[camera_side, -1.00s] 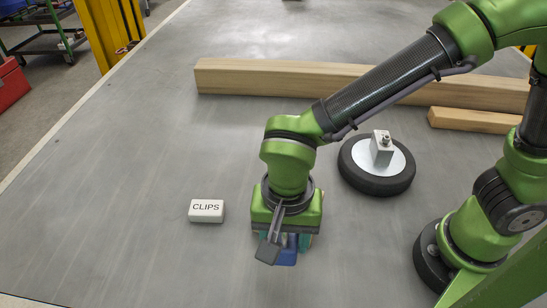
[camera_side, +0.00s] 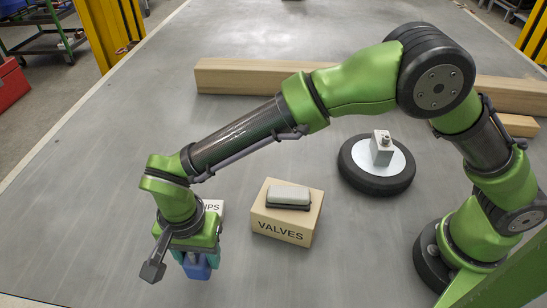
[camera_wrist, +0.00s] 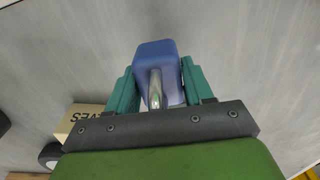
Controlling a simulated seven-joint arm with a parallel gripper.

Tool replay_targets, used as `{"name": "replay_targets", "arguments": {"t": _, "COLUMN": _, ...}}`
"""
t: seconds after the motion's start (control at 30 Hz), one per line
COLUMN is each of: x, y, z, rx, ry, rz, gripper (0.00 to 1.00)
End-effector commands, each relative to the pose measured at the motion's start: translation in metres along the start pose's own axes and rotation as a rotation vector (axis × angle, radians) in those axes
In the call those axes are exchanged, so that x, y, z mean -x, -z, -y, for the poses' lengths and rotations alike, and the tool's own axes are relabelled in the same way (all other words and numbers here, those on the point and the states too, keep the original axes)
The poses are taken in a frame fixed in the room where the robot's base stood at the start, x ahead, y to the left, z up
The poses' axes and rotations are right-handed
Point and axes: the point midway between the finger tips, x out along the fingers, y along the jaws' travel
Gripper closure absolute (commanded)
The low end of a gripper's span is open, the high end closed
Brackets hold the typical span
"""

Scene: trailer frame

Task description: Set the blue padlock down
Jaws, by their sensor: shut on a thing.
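The blue padlock (camera_side: 197,269) hangs body-down below my gripper (camera_side: 194,256) in the side view. In the wrist view the blue padlock (camera_wrist: 155,58) sits between the two teal fingers of my gripper (camera_wrist: 157,82), with its metal shackle toward the palm. The fingers are shut on it. In the side view it is over the grey table, left of the VALVES box and in front of the CLIPS box. I cannot tell whether its underside touches the table.
The cardboard VALVES box (camera_side: 282,228) carries a grey-topped black item (camera_side: 289,196). The white CLIPS box (camera_side: 214,207) is partly hidden behind my gripper. A black wheel (camera_side: 354,178) and wooden beams (camera_side: 235,77) lie farther back. The table (camera_side: 90,225) is clear on the left.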

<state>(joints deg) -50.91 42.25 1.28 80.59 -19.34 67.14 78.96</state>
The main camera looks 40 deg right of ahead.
Motion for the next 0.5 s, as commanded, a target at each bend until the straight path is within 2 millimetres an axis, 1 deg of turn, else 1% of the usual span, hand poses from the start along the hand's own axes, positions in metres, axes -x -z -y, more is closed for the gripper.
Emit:
{"name": "replay_targets", "arguments": {"t": 0.07, "x": 0.0, "y": -0.001, "z": 0.007, "rx": 0.001, "ry": 0.002, "rz": 0.0, "gripper": 0.97}}
{"name": "replay_targets", "arguments": {"t": 0.2, "x": -0.003, "y": -0.001, "z": 0.01, "rx": 0.0, "ry": 0.001, "rz": 0.0, "gripper": 0.97}}
{"name": "replay_targets", "arguments": {"t": 0.27, "x": -0.009, "y": -0.001, "z": 0.01, "rx": 0.0, "ry": -0.001, "rz": 0.0, "gripper": 0.97}}
{"name": "replay_targets", "arguments": {"t": 0.4, "x": -0.029, "y": 0.0, "z": 0.009, "rx": -0.001, "ry": -0.002, "rz": 0.0, "gripper": 0.97}}
{"name": "replay_targets", "arguments": {"t": 0.5, "x": -0.036, "y": -0.001, "z": 0.01, "rx": -0.002, "ry": 0.001, "rz": 0.0, "gripper": 0.97}}
